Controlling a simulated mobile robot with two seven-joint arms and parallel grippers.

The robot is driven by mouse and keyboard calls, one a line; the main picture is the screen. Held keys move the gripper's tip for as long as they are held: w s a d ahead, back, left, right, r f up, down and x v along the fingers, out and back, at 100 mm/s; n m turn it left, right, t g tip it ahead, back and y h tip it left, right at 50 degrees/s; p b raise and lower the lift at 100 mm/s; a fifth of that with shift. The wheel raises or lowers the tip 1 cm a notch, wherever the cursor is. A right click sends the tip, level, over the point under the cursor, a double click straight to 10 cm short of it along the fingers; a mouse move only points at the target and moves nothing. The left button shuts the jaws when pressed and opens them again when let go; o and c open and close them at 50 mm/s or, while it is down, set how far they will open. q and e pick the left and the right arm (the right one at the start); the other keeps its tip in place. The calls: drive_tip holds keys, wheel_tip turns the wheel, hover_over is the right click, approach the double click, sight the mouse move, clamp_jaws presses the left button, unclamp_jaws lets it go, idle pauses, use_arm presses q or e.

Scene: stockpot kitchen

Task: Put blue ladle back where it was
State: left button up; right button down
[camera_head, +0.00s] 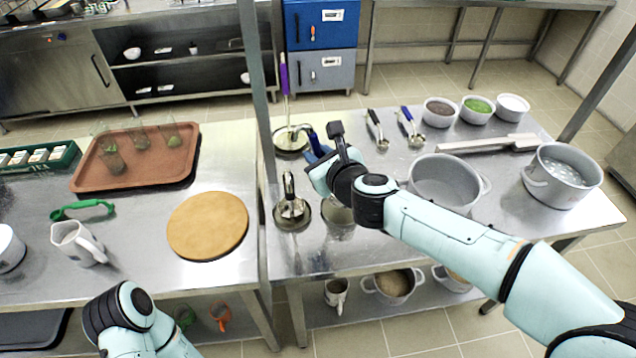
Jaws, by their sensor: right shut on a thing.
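My right gripper (322,160) reaches in from the right and is shut on the blue ladle (314,138). The ladle's dark blue handle shows at the fingers. The gripper and wrist hide much of the ladle. A round metal shape below the wrist may be its bowl, but I cannot tell. Two round metal stands are near: one with a purple-handled ladle (284,78) upright in it, and a nearer metal holder (291,210) with a black and metal handle. My left arm shows at the bottom left, but its gripper is out of view.
Two more ladles, one black-handled (376,128) and one blue-handled (410,127), lie behind my right wrist. A large pot (440,183) stands beside my forearm, with another pot (561,175) to the right. A metal post (256,90) divides the counters.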

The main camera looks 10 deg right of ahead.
wheel_tip(320, 180, down, 5)
drive_tip(key=b, duration=0.3)
drive_tip(key=shift+w+r+b, duration=0.1)
drive_tip(key=shift+r+b, duration=0.1)
drive_tip(key=shift+b, duration=0.1)
drive_tip(key=shift+f, duration=0.15)
drive_tip(key=c, duration=1)
unclamp_jaws()
drive_tip(key=p+v, duration=0.3)
drive_tip(key=v, duration=0.9)
